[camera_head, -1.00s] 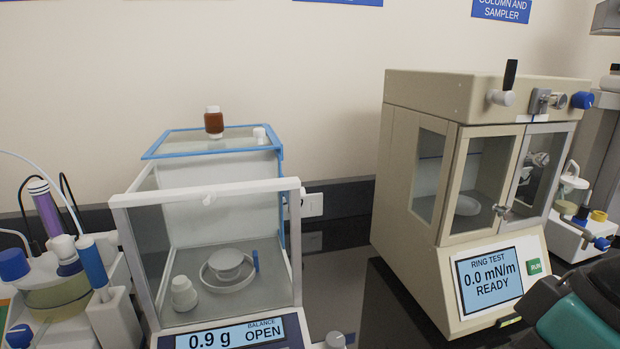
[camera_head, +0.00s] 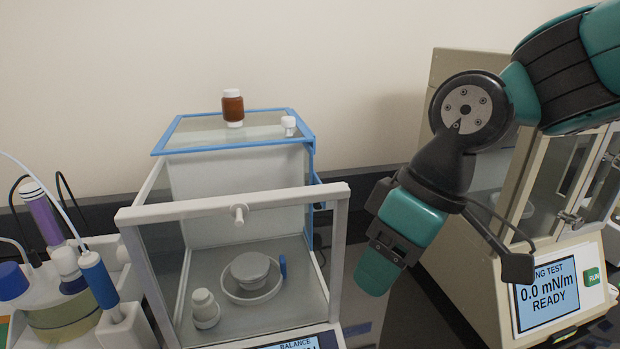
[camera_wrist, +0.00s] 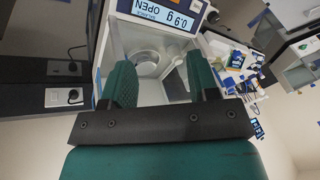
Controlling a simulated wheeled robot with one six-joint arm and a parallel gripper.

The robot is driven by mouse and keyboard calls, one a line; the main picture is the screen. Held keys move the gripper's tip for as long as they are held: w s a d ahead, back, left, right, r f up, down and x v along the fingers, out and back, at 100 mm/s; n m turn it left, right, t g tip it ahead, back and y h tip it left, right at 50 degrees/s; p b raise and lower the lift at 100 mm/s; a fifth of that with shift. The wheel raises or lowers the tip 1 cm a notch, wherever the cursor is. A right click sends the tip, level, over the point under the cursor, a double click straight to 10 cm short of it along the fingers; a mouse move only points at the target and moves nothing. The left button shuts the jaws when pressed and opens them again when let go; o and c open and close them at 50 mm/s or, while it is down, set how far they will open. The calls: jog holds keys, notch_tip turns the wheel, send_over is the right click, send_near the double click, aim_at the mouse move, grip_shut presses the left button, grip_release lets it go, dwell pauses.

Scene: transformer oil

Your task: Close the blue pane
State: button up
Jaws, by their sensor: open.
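The glass balance (camera_head: 232,200) stands at centre left in the head view. A blue-framed pane (camera_head: 205,128) lies level at its top rear, over the back, and the front part of the top is open. A white knob (camera_head: 288,125) sits on the top pane. My gripper (camera_head: 376,272) is to the right of the balance, pointing down, apart from the pane. In the wrist view my open, empty gripper (camera_wrist: 160,82) faces the balance, and its display (camera_wrist: 157,12) reads 0.9 g OPEN, upside down.
A brown bottle (camera_head: 233,108) with a white cap stands on the top pane. A beige ring tester (camera_head: 560,200) is close on the right, partly behind my arm.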

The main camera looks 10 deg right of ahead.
jog(key=w+d+r+n+t+p, duration=0.1)
jog(key=w+d+r+n, duration=0.3)
jog(key=w, duration=0.3)
jog(key=w+d+r+n+p, duration=0.1)
jog(key=w+d+r+n, duration=0.2)
jog(key=w, duration=0.4)
jog(key=w+d+r+n+t+p, duration=0.1)
jog(key=w+d+r+n+p, duration=0.1)
jog(key=w+d+r+n, duration=0.35)
jog(key=w+a+f+m+p, duration=0.1)
jog(key=a+f, duration=0.3)
jog(key=f, duration=0.4)
jog(key=w+a+f+p, duration=0.3)
jog(key=w+a+f, duration=0.1)
jog(key=f, duration=0.4)
jog(key=shift+a+f+m, duration=0.2)
jog(key=shift+f+m, duration=0.15)
jog(key=shift+f, duration=0.05)
jog(key=shift+w, duration=0.1)
grip_shut()
